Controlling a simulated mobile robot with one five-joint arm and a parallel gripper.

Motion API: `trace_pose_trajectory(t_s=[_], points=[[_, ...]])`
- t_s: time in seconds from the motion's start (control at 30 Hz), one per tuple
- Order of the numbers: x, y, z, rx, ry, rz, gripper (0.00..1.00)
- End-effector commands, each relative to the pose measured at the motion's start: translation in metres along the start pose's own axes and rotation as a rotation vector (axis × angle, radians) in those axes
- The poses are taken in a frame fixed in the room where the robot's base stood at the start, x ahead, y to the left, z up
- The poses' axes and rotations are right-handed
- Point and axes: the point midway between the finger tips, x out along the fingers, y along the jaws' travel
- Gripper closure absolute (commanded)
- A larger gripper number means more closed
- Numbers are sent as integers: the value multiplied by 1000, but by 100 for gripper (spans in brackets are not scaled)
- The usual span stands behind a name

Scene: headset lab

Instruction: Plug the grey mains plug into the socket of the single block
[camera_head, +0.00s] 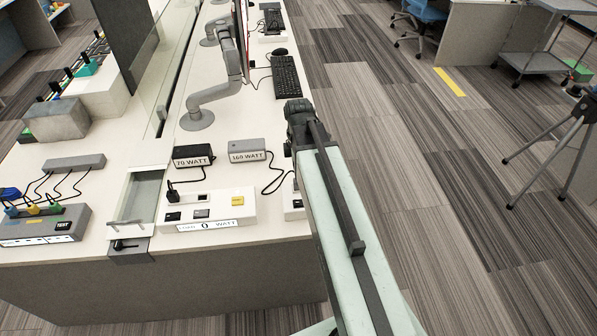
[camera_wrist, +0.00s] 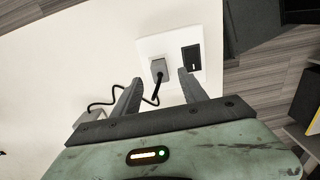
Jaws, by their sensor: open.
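In the wrist view the single block (camera_wrist: 150,45) is a small white block with a dark rectangular part (camera_wrist: 191,57) on its right. The grey mains plug (camera_wrist: 157,66) stands at the block's socket position, its black cable toward me. How deeply it sits I cannot tell. My gripper (camera_wrist: 159,78) is open, its fingers on either side of the plug and cable, with gaps visible. In the head view the single block (camera_head: 292,206) shows only in part beside my arm; the plug and my gripper are hidden there. The cable runs to the grey 160 WATT adapter (camera_head: 247,150).
A wider white block (camera_head: 222,210) reading 0 WATT stands to the left, with a black plug (camera_head: 173,194) on it. The black 70 WATT adapter (camera_head: 193,155) lies behind it. A monitor arm (camera_head: 215,95) and keyboard (camera_head: 287,77) stand farther back. The desk edge is close on the right.

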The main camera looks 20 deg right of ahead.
Motion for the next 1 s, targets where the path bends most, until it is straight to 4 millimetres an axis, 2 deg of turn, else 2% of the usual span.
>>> trace_pose_trajectory(t_s=[0.03,0.17,0.87,0.93,1.0], points=[[-20,0,0,0,0,0,50],[-33,0,0,0,0,0,50],[-30,0,0,0,0,0,50],[-30,0,-4,-6,0,0,50],[-30,-2,-17,-30,0,0,50]])
